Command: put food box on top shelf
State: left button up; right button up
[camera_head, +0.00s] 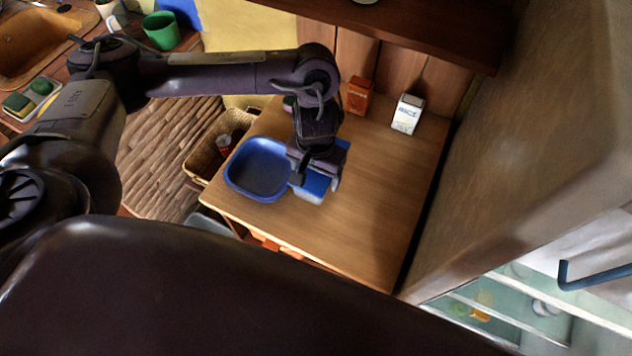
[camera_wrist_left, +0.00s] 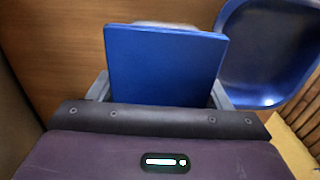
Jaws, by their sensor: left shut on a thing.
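A blue and white food box (camera_head: 311,190) is between the fingers of my left gripper (camera_head: 316,174), over the wooden counter. In the left wrist view the box (camera_wrist_left: 165,65) shows a flat blue face, with one finger of my gripper (camera_wrist_left: 160,95) on each side. The gripper is shut on it. I cannot tell whether the box touches the counter. A dark wooden shelf (camera_head: 430,30) runs along the wall above the counter. My right gripper is not in view.
A blue bowl (camera_head: 258,170) is just left of the box and also shows in the wrist view (camera_wrist_left: 262,60). An orange-brown box (camera_head: 359,96) and a white carton (camera_head: 407,114) stand at the counter's back. A wicker basket (camera_head: 204,161) is at left. The counter's right side (camera_head: 385,190) is clear.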

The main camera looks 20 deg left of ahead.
pick_arm(q)
jog(key=shift+f+b, duration=0.55)
jog(key=shift+f, duration=1.25)
jog(key=shift+f, duration=0.15)
jog(key=o, duration=0.7)
